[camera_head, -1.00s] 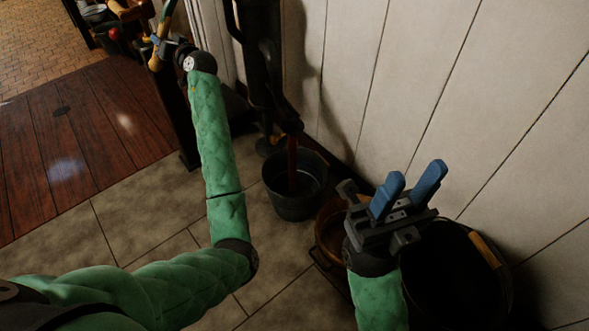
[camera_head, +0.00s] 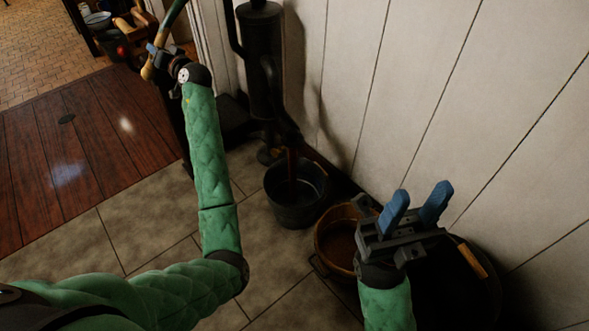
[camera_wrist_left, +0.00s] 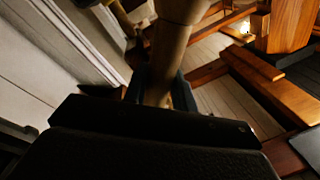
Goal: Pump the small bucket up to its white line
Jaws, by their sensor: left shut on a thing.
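The dark iron pump (camera_head: 262,62) stands against the white plank wall. A dark metal bucket (camera_head: 297,212), apparently the small bucket, stands upright below its spout. A reddish-brown streak (camera_head: 291,166) runs from the spout into this bucket. I cannot make out a white line or the level inside. My left gripper (camera_head: 158,58) is shut on the pump handle (camera_head: 149,71), a pale rod; in the left wrist view the handle (camera_wrist_left: 168,60) passes between the fingers.
A wooden bucket (camera_head: 326,237) stands right of the metal one, close to my right gripper. A large black tub with a wooden grip (camera_head: 472,258) is at the lower right, partly hidden. The tiled floor (camera_head: 150,235) at the left front is clear.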

